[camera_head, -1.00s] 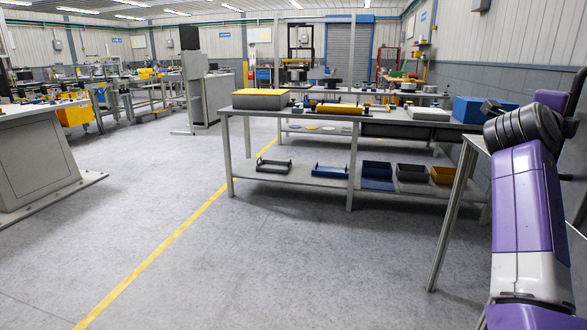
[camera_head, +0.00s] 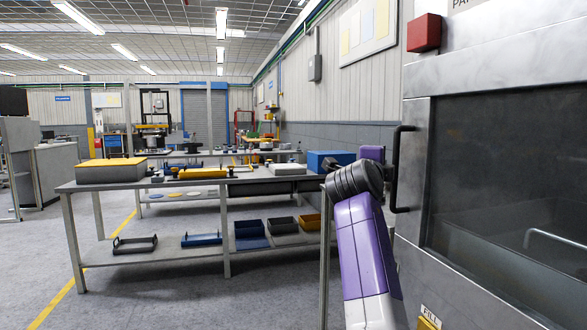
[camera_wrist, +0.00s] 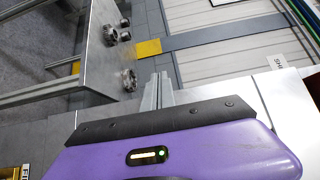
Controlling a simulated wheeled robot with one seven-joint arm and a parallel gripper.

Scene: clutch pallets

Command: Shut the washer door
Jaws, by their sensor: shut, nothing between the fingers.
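The washer (camera_head: 440,70) is a large stainless steel cabinet filling the right of the head view. A wide dark window (camera_head: 500,150) shows in its front, with an upright black bar handle (camera_head: 397,170) left of it. I cannot tell from this view whether the door stands ajar. My purple arm rises in front of the handle's lower left, and my gripper is hidden there. In the wrist view my gripper's grey fingers (camera_wrist: 158,92) are together and empty.
A long grey workbench (camera_head: 200,183) with bins and trays stands left of my arm. A blue box (camera_head: 330,160) is at its right end. A red box (camera_head: 425,33) is on the washer's upper left. Open floor lies at the front left.

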